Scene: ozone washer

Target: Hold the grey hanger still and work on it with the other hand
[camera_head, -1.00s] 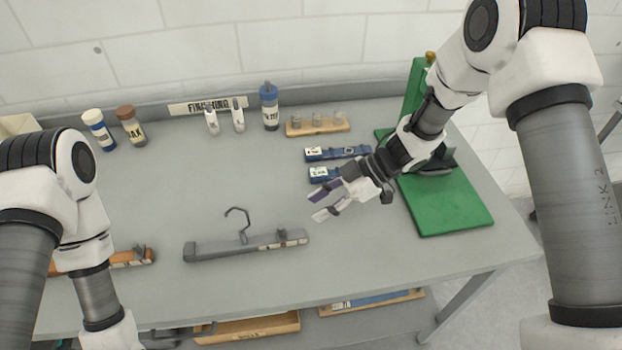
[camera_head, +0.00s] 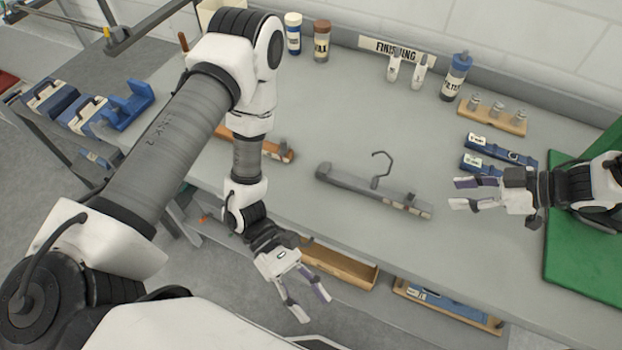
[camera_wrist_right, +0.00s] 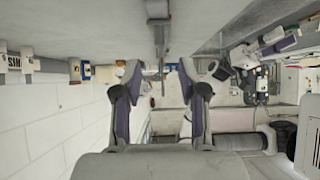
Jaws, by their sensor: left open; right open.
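The grey hanger (camera_head: 376,192) lies on the grey table in the head view, its wire hook (camera_head: 382,168) standing up from the middle of the bar. My right gripper (camera_head: 458,193) is open and empty, just right of the hanger's right end and apart from it. In the right wrist view a grey bar, likely the hanger (camera_wrist_right: 158,28), shows beyond the open fingers (camera_wrist_right: 160,78). My left gripper (camera_head: 313,306) is open and empty, in front of the table's front edge and well short of the hanger.
A brown hanger (camera_head: 272,149) lies left of the grey one. A green board (camera_head: 583,270) is at right. Wooden trays (camera_head: 340,266) sit below the front edge.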

